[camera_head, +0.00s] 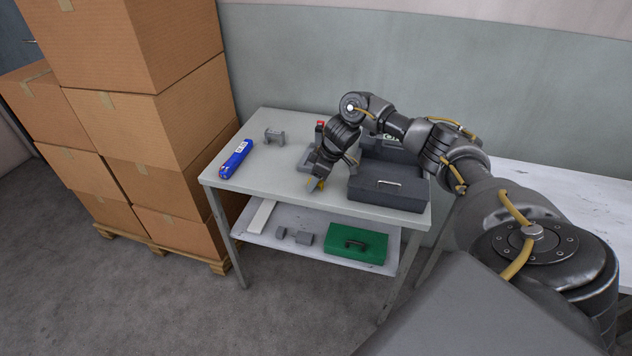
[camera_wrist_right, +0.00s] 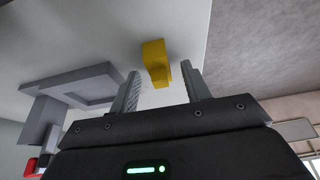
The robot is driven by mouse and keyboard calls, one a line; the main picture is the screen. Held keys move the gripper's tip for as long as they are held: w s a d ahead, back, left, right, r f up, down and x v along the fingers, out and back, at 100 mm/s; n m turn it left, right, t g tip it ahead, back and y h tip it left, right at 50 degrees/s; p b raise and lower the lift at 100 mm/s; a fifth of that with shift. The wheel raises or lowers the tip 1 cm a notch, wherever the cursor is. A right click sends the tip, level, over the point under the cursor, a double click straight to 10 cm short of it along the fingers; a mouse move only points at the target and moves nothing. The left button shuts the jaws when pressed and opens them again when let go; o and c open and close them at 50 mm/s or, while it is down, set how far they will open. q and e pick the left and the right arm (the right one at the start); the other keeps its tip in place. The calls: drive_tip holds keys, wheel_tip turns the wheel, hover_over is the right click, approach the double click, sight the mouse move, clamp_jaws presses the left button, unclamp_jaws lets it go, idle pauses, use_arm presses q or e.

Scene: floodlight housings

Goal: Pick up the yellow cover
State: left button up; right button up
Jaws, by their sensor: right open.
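The yellow cover (camera_wrist_right: 155,62) lies on the grey table top near its front edge. In the head view only a small yellow bit (camera_head: 321,186) shows at the fingertips; the rest is hidden by my gripper. My right gripper (camera_head: 316,184) points down at the table there. In the wrist view my right gripper (camera_wrist_right: 160,70) is open, with one finger on each side of the cover's near end. A gap shows on both sides, and nothing is held. My left gripper is not in view.
A dark toolbox (camera_head: 388,188) stands close right of my gripper. A grey housing part (camera_wrist_right: 85,88) with a red piece lies beside it. A blue item (camera_head: 236,159) and a grey bracket (camera_head: 274,137) lie at the left. A green case (camera_head: 356,244) sits on the lower shelf.

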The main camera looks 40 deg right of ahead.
drive_tip(key=c, duration=0.9)
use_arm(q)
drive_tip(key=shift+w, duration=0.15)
use_arm(e)
drive_tip(key=shift+r, duration=0.1)
